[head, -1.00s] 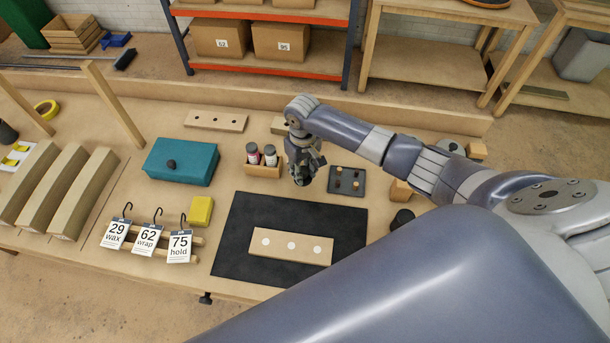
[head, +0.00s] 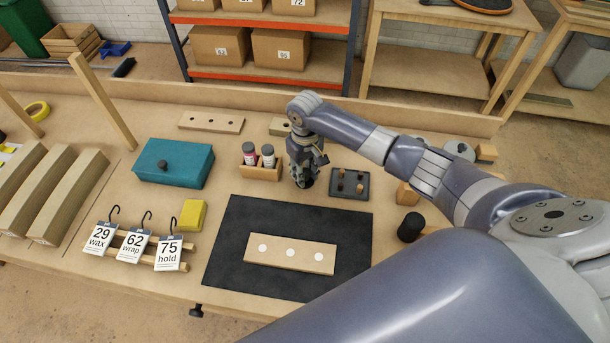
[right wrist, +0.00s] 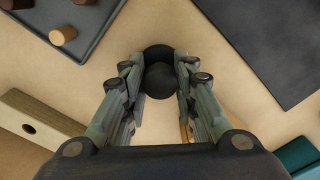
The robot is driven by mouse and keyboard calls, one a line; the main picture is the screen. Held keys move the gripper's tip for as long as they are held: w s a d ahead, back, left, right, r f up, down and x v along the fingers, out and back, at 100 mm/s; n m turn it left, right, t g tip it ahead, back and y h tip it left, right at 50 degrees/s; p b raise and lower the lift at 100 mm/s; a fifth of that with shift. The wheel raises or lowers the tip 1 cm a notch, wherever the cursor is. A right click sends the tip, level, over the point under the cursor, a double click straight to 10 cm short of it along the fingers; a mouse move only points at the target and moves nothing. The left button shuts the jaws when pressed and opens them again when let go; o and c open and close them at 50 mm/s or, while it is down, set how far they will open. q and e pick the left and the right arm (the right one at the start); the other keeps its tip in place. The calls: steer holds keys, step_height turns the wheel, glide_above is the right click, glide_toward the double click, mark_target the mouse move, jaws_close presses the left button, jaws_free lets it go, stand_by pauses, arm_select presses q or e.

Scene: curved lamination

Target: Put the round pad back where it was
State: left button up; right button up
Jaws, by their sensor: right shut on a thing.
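My right gripper (head: 305,180) is between the bottle holder and the small dark tray, low over the bench. In the right wrist view its fingers (right wrist: 160,78) are closed on a dark round pad (right wrist: 160,54), which has a ball-like knob towards the camera. In the head view the pad is mostly hidden by the gripper. I cannot tell whether it touches the bench. The black mat (head: 225,255) lies in front of the gripper, with a pale wooden strip (head: 275,252) with three white dots on it. My left gripper is out of view.
A wooden holder (head: 261,172) with two bottles stands left of the gripper. The dark tray (head: 365,193) with small pegs is to its right; a black cylinder (head: 411,227) stands further right. A teal box (head: 185,168), yellow block (head: 192,215) and hook tags (head: 134,245) are at left.

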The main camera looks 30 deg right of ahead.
mark_target(305, 172)
steer(key=o, duration=0.9)
step_height(305, 172, up, 12)
steer(key=shift+r+b, duration=0.1)
steer(key=shift+b, duration=0.5)
